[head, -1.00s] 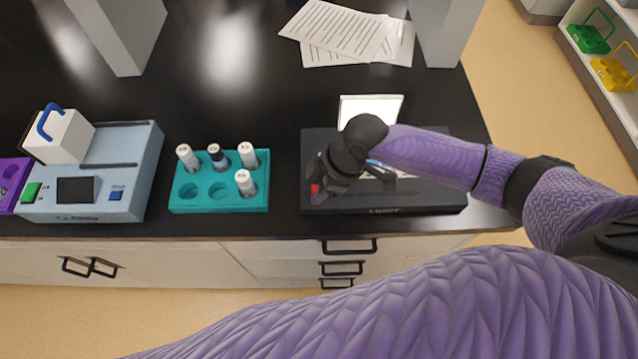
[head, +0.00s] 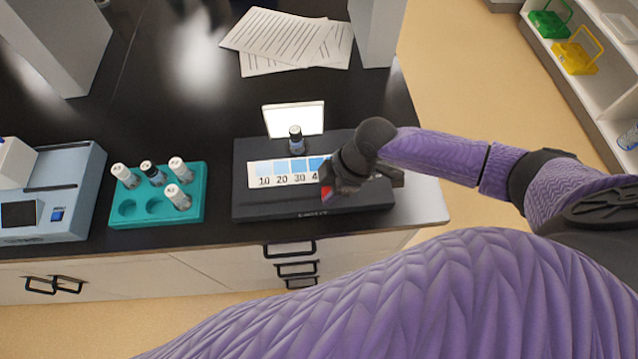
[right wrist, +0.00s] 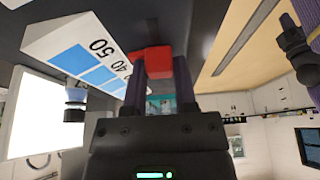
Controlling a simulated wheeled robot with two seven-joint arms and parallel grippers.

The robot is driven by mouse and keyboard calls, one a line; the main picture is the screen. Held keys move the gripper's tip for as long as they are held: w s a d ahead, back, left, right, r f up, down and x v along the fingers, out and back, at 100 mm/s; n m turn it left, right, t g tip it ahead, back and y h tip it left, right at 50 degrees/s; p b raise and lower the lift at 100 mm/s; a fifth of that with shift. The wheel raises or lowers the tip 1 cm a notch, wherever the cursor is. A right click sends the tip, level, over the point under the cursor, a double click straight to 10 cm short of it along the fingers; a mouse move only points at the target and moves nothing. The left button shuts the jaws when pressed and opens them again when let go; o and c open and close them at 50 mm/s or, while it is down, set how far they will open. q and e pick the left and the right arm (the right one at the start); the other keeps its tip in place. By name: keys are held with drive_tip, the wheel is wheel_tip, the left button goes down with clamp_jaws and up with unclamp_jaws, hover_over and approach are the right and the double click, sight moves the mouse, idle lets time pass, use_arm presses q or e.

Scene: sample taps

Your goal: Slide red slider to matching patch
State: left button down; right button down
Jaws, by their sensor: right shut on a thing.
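The dark comparator (head: 280,208) stands on the bench with a strip of blue patches (head: 281,167), shading pale to darker from left to right and labelled 10, 20, 30 and up. My right gripper (head: 338,184) is shut on the red slider (head: 326,191) toward the strip's right end. A capped vial (head: 296,140) stands before the white panel (head: 293,119). My left gripper is out of view.
A teal rack (head: 185,214) with several vials stands left of the comparator. A light-blue instrument (head: 75,190) is further left. Papers (head: 290,38) lie at the back. The bench's right edge is close beside the comparator.

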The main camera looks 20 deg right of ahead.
drive_tip(key=shift+s+d, duration=0.15)
drive_tip(key=shift+d, duration=0.45)
drive_tip(key=shift+s+d, duration=0.15)
drive_tip(key=shift+d, duration=0.5)
drive_tip(key=c, duration=0.9)
unclamp_jaws()
drive_tip(key=o, duration=0.5)
drive_tip(key=shift+d, duration=0.15)
use_arm(q)
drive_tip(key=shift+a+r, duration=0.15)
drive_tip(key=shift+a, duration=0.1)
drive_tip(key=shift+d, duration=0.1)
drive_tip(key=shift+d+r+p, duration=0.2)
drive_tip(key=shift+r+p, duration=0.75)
drive_tip(key=shift+p, duration=0.15)
use_arm(e)
drive_tip(key=v, duration=1)
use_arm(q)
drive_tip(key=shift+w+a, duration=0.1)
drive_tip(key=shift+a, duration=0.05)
